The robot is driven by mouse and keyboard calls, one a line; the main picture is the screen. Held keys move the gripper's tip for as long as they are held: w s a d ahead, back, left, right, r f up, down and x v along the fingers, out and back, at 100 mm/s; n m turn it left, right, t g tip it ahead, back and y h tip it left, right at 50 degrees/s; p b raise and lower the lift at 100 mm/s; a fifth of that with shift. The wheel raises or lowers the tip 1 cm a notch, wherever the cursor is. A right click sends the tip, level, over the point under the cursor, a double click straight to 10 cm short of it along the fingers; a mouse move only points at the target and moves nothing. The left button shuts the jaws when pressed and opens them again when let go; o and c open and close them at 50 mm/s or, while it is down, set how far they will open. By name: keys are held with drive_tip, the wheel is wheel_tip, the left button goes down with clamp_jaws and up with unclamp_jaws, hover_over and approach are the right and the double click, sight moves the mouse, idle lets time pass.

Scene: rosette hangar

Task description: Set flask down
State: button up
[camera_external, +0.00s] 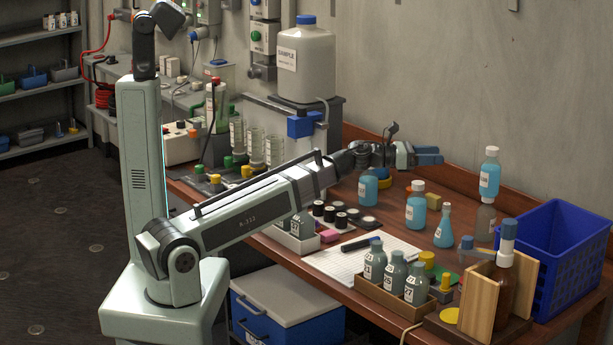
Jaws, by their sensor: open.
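A conical flask (444,230) with blue liquid stands upright on the brown bench (385,318), right of centre. My gripper (430,155) is above and behind it, near the wall side of the bench, pointing right. Its jaws are open, and I see nothing held between them. The flask and my gripper are apart in the picture. The fine gap between the fingertips is too small to make out.
Blue-liquid bottles (416,210) stand around the flask. In front are a tray of grey bottles (395,283) and a paper sheet (345,262). A blue crate (562,265) and a wooden holder with a brown bottle (505,290) occupy the right end.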

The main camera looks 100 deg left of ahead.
wheel_tip(320, 180, up, 3)
drive_tip(key=m+g+y, duration=0.4)
drive_tip(key=m+g, duration=0.2)
drive_tip(key=m, duration=0.7)
hover_over(449, 203)
drive_tip(key=s+d, duration=0.2)
drive_tip(key=s, duration=0.2)
wheel_tip(449, 203, down, 7)
wheel_tip(449, 203, up, 6)
drive_tip(key=w+d+r+m+g+y, duration=0.1)
drive_tip(key=w+m+y, duration=0.1)
drive_tip(key=m+y, duration=0.9)
drive_tip(key=f+m+h, duration=0.1)
drive_tip(key=f, duration=0.5)
drive_tip(key=f+m+h, duration=0.1)
drive_tip(key=f, duration=0.5)
drive_tip(key=f+m+h, duration=0.1)
drive_tip(key=f, duration=0.5)
drive_tip(key=shift+s, duration=0.25)
drive_tip(key=shift+w+a+f, duration=0.1)
drive_tip(key=shift+w+a, duration=0.1)
drive_tip(key=shift+x, duration=2.25)
